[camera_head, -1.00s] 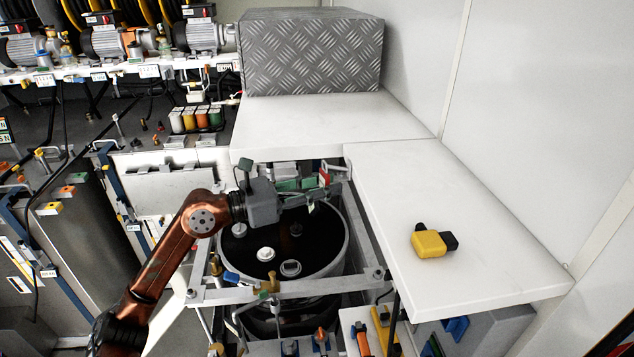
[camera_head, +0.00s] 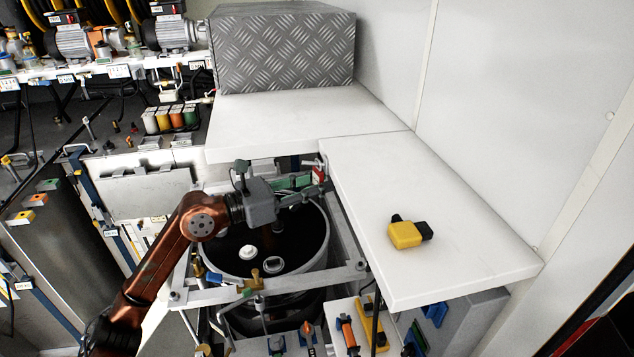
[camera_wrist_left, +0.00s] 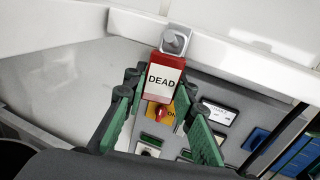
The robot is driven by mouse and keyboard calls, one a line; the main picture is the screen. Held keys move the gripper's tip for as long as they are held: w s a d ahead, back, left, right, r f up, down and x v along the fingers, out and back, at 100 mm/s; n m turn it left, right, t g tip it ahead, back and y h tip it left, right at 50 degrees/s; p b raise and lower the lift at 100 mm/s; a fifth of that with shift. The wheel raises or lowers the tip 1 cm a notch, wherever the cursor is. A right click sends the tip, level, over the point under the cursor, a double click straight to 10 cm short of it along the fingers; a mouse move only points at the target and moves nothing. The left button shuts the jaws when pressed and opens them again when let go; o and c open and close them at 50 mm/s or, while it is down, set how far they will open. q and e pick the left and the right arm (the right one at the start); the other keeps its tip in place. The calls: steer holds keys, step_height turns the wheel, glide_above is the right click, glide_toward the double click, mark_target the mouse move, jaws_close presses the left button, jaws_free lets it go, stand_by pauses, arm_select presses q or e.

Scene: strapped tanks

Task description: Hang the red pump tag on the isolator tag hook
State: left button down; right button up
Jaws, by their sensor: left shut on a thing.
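The red pump tag (camera_wrist_left: 166,75) has a white label reading DEAD and a grey loop (camera_wrist_left: 175,40) at its top. My left gripper (camera_wrist_left: 160,82) is shut on it, its green fingers on both sides. In the head view the tag (camera_head: 318,174) shows at the tip of my left gripper (camera_head: 304,183), above the far right rim of the dark open tank and close to the white bench corner. I cannot make out the tag hook. My right gripper is not in view.
A white bench (camera_head: 430,215) lies right of the gripper, with a yellow and black object (camera_head: 405,234) on it. The tank (camera_head: 275,270) stands below in a grey frame. A tread-plate box (camera_head: 285,55) stands at the back.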

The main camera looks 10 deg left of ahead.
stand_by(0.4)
arm_select(q)
steer(key=c, duration=1.5)
jaws_free()
